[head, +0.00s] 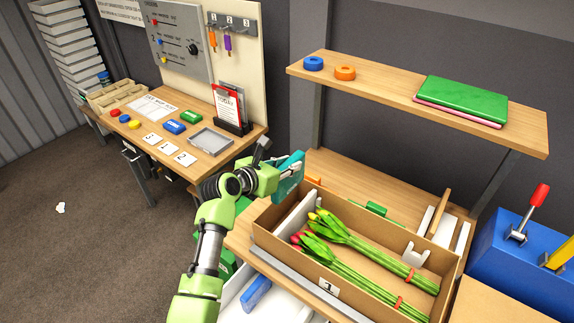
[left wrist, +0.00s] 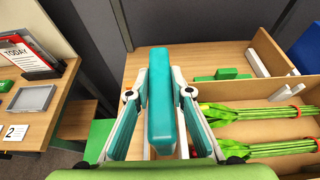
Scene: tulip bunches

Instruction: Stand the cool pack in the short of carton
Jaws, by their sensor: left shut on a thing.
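The teal cool pack (head: 291,168) is between the fingers of my left gripper (head: 283,178), which is shut on it. In the left wrist view the cool pack (left wrist: 160,105) is a long rounded block gripped on both sides. It is held at the left end of the open carton (head: 300,268); whether its lower end is inside cannot be told. The carton, labelled 1, holds two tulip bunches (head: 365,255) lying side by side, flowers toward the left. A white panel (head: 297,213) stands near the carton's left end. My right gripper is not in view.
A wooden shelf (head: 390,92) with tape rolls and a green pad overhangs behind the carton. A blue box (head: 520,262) with tools stands at the right. A second desk (head: 200,150) with cards and a grey tray (head: 210,141) is at the left.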

